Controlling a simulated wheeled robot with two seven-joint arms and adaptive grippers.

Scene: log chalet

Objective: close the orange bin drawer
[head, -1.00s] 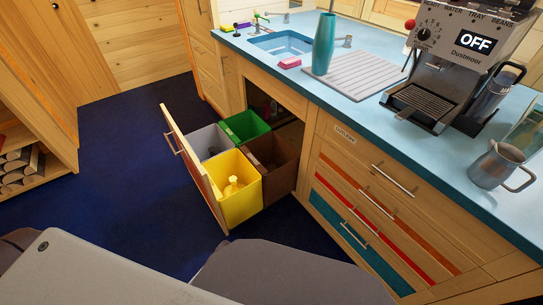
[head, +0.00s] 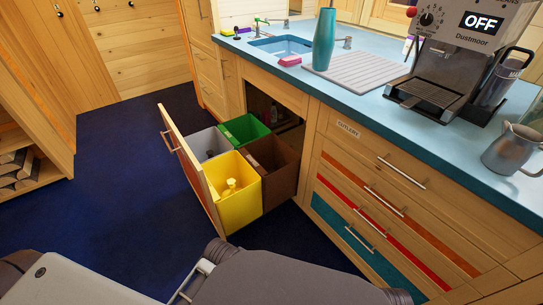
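The bin drawer (head: 187,160) stands pulled out from the cabinet under the sink, its wooden front panel facing left with a bar handle (head: 169,142). A strip of orange-red shows low on the panel. The drawer holds a grey bin (head: 207,143), a green bin (head: 244,128), a yellow bin (head: 238,205) and a brown bin (head: 277,168). A yellow bottle (head: 230,187) stands in the yellow bin. The cabinet opening behind is dark. Neither of my grippers can be made out; only grey parts of my body and arms show along the bottom edge.
The blue counter (head: 372,97) carries a coffee machine (head: 455,50), a teal vase (head: 323,40) and a metal jug (head: 508,150). Closed drawers (head: 395,205) stand right of the bins. Dark blue floor (head: 110,190) is free left of the drawer. Firewood shelving (head: 30,160) stands far left.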

